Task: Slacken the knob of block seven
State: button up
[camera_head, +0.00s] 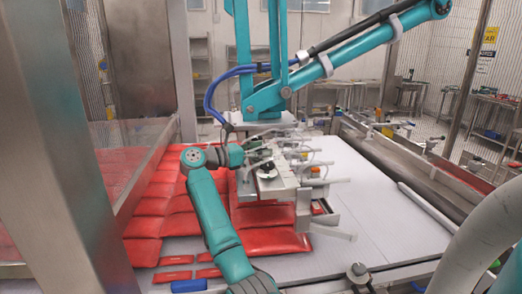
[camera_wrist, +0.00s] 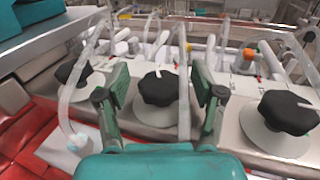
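Several black lobed knobs stand in a row on the pale metal blocks of the vacuum picker (camera_head: 290,180). In the wrist view the middle knob (camera_wrist: 158,88) lies between the two fingers of my gripper (camera_wrist: 160,78). The fingers are open, one on each side, with visible gaps to the knob. Another knob (camera_wrist: 290,112) is to the right and one (camera_wrist: 74,72) to the left. I cannot read block numbers, so I cannot tell which is block seven. In the head view my gripper (camera_head: 240,156) is at the picker's left side, with its fingertips hard to make out.
Clear hoses (camera_wrist: 182,80) rise around the knobs, close to the fingers. Red pouches (camera_head: 265,240) lie under and left of the picker on a light conveyor (camera_head: 370,215). A teal picker arm (camera_head: 330,65) is above. A metal post (camera_head: 60,150) stands at left.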

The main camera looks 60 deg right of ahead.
jog(key=v, duration=1.2)
dwell(0.5)
